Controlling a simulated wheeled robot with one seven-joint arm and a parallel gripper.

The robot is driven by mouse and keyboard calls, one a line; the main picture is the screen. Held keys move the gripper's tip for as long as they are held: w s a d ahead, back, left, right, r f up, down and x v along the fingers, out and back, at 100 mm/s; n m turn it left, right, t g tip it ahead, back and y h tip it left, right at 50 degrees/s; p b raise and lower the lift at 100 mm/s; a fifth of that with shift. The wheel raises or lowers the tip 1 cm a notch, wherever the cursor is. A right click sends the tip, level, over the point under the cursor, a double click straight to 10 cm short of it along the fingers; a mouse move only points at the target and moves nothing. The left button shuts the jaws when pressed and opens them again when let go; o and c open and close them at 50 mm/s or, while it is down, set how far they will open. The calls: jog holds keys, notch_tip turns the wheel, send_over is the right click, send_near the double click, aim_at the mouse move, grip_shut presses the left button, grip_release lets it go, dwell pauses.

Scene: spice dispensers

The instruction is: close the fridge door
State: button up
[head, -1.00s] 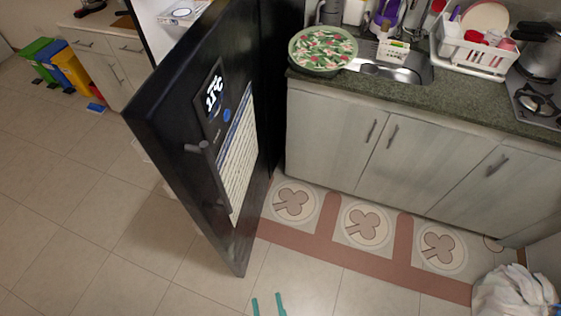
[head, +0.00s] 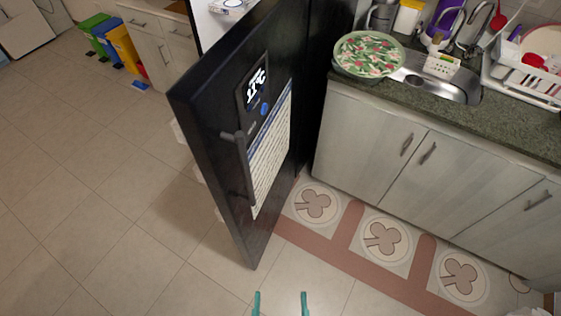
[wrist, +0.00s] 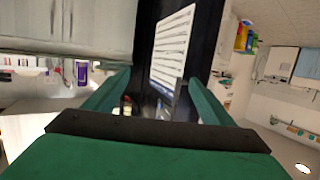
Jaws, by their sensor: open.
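The black fridge door (head: 222,110) stands wide open, swung out into the room in the head view. Its outer face carries a dark handle (head: 243,165), a small display panel and a white printed sheet (head: 272,150). My gripper (head: 281,302) shows as two teal fingertips at the bottom edge, apart and empty, over the floor in front of the door. In the wrist view, my gripper (wrist: 155,95) has its green fingers spread, with the door's dark face and white sheet (wrist: 173,45) ahead between and beyond them. No contact with the door shows.
Grey cabinets with a dark counter (head: 440,100) stand to the right, holding a floral round dish (head: 369,53) and a sink. A patterned mat (head: 385,238) lies before them. Coloured bins (head: 122,42) stand far left. Open tiled floor (head: 90,200) lies left of the door.

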jog(key=shift+w+d+f, duration=0.1)
jog(key=shift+f, duration=0.3)
jog(key=c, duration=0.5)
jog(key=shift+m+g+h, duration=0.4)
jog(key=shift+m+g, duration=0.3)
jog(key=shift+g, duration=0.1)
jog(key=f, duration=0.2)
jog(key=d+f, duration=0.1)
jog(key=f, duration=0.1)
jog(key=w+f, duration=0.1)
jog(key=f, duration=0.1)
jog(key=shift+d, duration=0.3)
jog(key=c, duration=1)
jog(key=d+f+m+g, duration=0.1)
jog(key=f, duration=0.3)
jog(key=w+f+g, duration=0.1)
jog(key=f, duration=0.3)
jog(key=w+d+f+m+g, duration=0.1)
jog(key=f, duration=0.4)
jog(key=shift+d+m, duration=0.3)
grip_shut()
jog(key=g+y, duration=0.4)
jog(key=y, duration=1.3)
send_near(249, 212)
jog(key=shift+y, duration=0.3)
jog(key=x, duration=0.6)
jog(key=shift+w+a+f, duration=0.15)
jog(key=shift+f, duration=0.15)
